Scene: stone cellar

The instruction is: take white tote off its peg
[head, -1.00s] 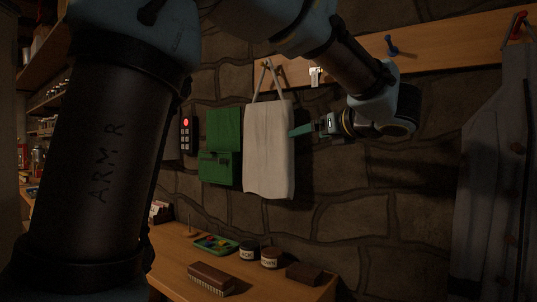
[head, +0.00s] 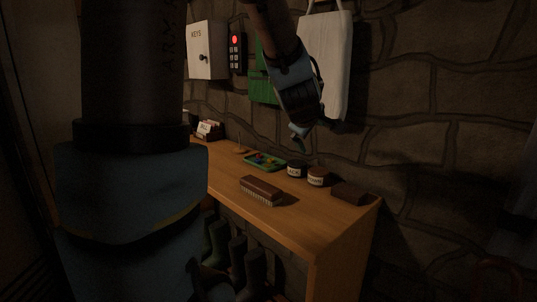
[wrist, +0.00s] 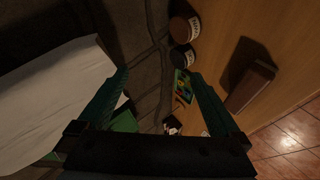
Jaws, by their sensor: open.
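The white tote (head: 332,75) hangs against the stone wall at the top of the head view. Its strap runs up out of the frame, and its peg is not in view. My gripper (head: 299,138) is in front of the tote's lower left side, pointing down, apart from the cloth as far as I can see. In the wrist view my gripper (wrist: 160,76) has its two green fingers spread with nothing held between them. The tote (wrist: 50,100) fills the left of that view, outside the fingers.
A green bag (head: 262,78) hangs left of the tote, partly behind my arm. The wooden bench (head: 330,215) below holds a brush (head: 262,190), a green tray (head: 264,161), two jars (head: 318,176) and a dark block (head: 349,193). A key box (head: 207,50) is on the wall.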

